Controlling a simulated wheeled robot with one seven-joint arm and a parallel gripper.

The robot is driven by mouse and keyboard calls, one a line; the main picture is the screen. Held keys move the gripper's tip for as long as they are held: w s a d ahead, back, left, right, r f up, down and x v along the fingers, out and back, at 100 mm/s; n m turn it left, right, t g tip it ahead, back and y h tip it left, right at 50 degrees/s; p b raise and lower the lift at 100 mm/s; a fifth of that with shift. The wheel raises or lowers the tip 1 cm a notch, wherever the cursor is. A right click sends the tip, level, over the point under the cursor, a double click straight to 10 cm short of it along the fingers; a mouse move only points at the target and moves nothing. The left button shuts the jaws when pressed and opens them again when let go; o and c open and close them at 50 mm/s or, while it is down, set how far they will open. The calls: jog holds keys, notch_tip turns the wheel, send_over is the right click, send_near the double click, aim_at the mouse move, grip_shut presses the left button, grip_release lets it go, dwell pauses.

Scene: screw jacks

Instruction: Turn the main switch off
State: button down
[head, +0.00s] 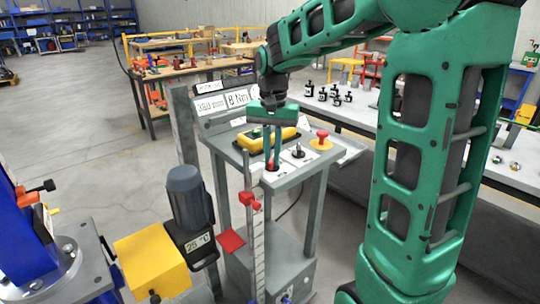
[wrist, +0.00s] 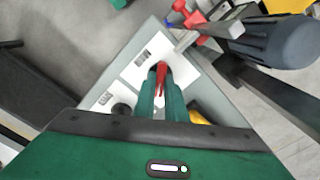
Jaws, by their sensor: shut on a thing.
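The main switch appears to be the red handle (wrist: 161,74) on a white plate at the near corner of the grey console top (head: 238,150). My gripper (wrist: 160,95) reaches down from above, its two green fingers closed on the handle from both sides. In the head view, my gripper (head: 272,158) stands over that corner, and only a little red of the handle (head: 270,168) shows under the fingertips. Small dark print on the plate is too small to read. The fingers partly hide the handle, so its exact angle is hard to tell.
On the console are a black knob (head: 298,153), a red mushroom button (head: 322,135) on a yellow base and a yellow pendant (head: 268,138). A ruled post (head: 258,240) with red clips stands in front. A dark motor (head: 190,200) is at left. A bench lies behind right.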

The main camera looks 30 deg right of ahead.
aim_at(271, 158)
jog(key=m, duration=0.4)
jog(key=shift+a, duration=0.1)
jog(key=shift+w+m, duration=0.1)
jog(key=shift+m, duration=1.4)
jog(key=shift+r, duration=0.1)
jog(key=c, duration=1.8)
grip_release()
jog(key=shift+a, duration=0.1)
notch_tip(271, 158, up, 11)
jog(key=shift+f, duration=0.2)
